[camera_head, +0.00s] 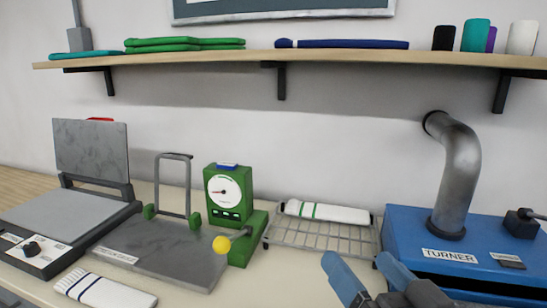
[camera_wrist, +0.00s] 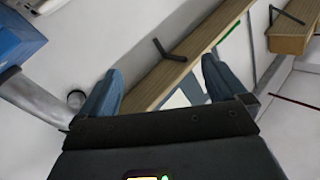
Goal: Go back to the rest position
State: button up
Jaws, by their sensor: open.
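My gripper (camera_head: 365,278) is at the bottom right of the head view, in front of the wire rack and the blue machine. Its two blue fingers are apart with nothing between them. In the wrist view my gripper (camera_wrist: 160,88) also shows open and empty, with the wall and the wooden shelf (camera_wrist: 158,82) beyond it. The scene appears tilted in that view. The task names no other object.
A wire rack (camera_head: 318,238) holds a rolled white cloth (camera_head: 327,212). The blue TURNER machine (camera_head: 408,228) with a grey pipe (camera_head: 459,175) stands at right. A green dial device (camera_head: 229,192), a flat press (camera_head: 75,220) and another white cloth (camera_head: 105,290) are left. A shelf (camera_head: 200,59) runs above.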

jog(key=s+d+f+m+g+h, duration=0.1)
jog(key=s+f+m+h, duration=0.15)
jog(key=s+f, duration=0.45)
jog(key=s+d+f+m+h, duration=0.25)
jog(key=s+f, duration=0.25)
jog(key=s, duration=0.4)
jog(key=s+d+n, duration=0.2)
jog(key=s, duration=0.7)
jog(key=s+d+f+n+g+h, duration=0.1)
jog(key=s+d+n, duration=0.2)
jog(key=s, duration=0.6)
jog(key=shift+d+g, duration=0.3)
